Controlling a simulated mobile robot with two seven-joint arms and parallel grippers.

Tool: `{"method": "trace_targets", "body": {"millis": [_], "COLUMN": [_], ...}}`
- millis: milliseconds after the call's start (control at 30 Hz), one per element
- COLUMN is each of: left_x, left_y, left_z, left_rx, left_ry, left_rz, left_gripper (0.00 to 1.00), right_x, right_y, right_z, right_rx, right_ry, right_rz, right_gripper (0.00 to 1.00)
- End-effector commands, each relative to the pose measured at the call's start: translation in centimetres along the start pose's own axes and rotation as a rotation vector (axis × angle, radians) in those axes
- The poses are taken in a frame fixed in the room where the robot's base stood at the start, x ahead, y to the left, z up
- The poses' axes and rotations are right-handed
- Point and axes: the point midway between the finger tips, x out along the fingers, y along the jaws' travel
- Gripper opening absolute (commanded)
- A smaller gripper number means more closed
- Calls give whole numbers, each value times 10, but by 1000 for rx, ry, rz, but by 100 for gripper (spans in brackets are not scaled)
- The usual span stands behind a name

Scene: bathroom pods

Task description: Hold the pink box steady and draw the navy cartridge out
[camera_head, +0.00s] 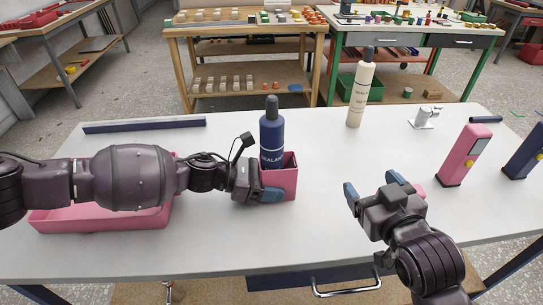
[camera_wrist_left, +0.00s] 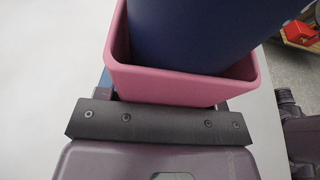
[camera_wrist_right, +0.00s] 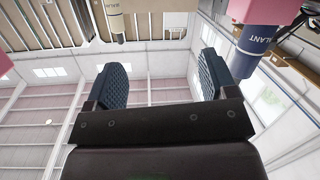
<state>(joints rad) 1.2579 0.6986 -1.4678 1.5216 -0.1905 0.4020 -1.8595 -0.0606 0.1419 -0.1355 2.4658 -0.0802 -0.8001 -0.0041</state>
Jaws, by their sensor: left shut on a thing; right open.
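The pink box (camera_head: 280,182) is a small open-topped holder standing on the white table. The navy cartridge (camera_head: 271,138), with a dark cap, stands upright in it, its lower part hidden by the walls. My left gripper (camera_head: 268,194) is shut on the pink box from the left. The left wrist view shows the box rim (camera_wrist_left: 165,87) close to the gripper, with the navy cartridge (camera_wrist_left: 190,32) inside. My right gripper (camera_head: 372,188) is open and empty, to the right of the box and apart from it. The right wrist view also shows the navy cartridge (camera_wrist_right: 256,48).
A cream cartridge (camera_head: 360,90) stands behind. A pink tray (camera_head: 100,218) lies under my left arm. A navy strip (camera_head: 145,125) lies at the back left. Pink (camera_head: 464,155) and navy (camera_head: 525,152) upright devices and a white fixture (camera_head: 423,118) are on the right.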

Motion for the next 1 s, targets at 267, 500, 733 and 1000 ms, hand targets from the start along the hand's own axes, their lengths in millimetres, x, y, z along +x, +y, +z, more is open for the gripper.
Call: {"method": "trace_targets", "body": {"millis": [267,500,733,1000], "left_x": [0,0,0,0], "left_y": [0,0,0,0], "left_z": [0,0,0,0], "left_rx": [0,0,0,0], "left_ry": [0,0,0,0], "left_rz": [0,0,0,0], "left_gripper": [44,44,44,44], "right_x": [18,16,23,50], "right_y": [-69,-100,-108,-120], "right_z": [-64,-90,-93,-96], "right_rx": [91,105,108,108], "right_ry": [53,57,54,55], "right_rz": [-269,-399,-421,-419], "right_gripper": [78,78,78,78]}}
